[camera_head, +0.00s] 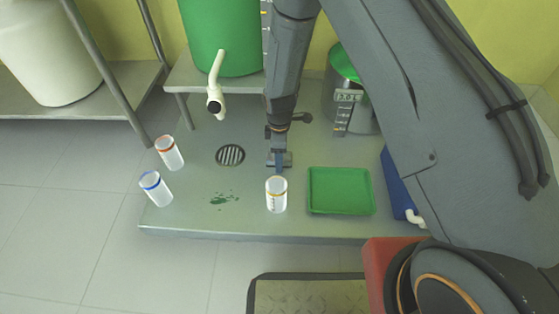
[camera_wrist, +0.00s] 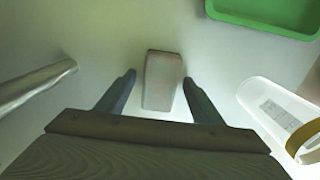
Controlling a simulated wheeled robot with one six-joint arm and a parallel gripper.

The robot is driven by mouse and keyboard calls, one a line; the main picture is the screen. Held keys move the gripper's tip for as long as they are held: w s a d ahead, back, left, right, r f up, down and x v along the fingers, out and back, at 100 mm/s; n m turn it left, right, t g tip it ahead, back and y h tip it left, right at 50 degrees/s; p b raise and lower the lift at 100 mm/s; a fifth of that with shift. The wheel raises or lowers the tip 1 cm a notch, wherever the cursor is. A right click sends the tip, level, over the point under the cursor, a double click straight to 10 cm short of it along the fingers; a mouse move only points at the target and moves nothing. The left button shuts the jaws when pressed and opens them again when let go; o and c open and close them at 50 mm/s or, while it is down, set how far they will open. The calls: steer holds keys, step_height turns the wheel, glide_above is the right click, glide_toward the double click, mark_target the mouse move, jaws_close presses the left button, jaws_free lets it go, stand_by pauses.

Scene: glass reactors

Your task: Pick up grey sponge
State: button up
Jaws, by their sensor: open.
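The grey sponge (camera_wrist: 163,82) is a pale grey block on the platform in the wrist view. My gripper (camera_wrist: 159,79) is open, with one finger on each side of the sponge and a gap on both sides. The fingers point down at it, and I cannot tell how far above the surface they are. In the camera_head view my gripper (camera_head: 279,163) is low over the platform, behind a white cylinder with a yellow band. I cannot make out the sponge in that view.
The yellow-banded cylinder (camera_head: 276,195) stands close to my gripper. A green tray (camera_head: 340,208) is to its right. Red-ringed (camera_head: 169,153) and blue-ringed (camera_head: 156,189) cylinders stand left on the platform (camera_head: 190,222). A green tank (camera_head: 225,35) with a white spout is behind.

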steer(key=c, duration=1.2)
steer(key=shift+o, duration=0.2)
steer(key=shift+r, duration=0.1)
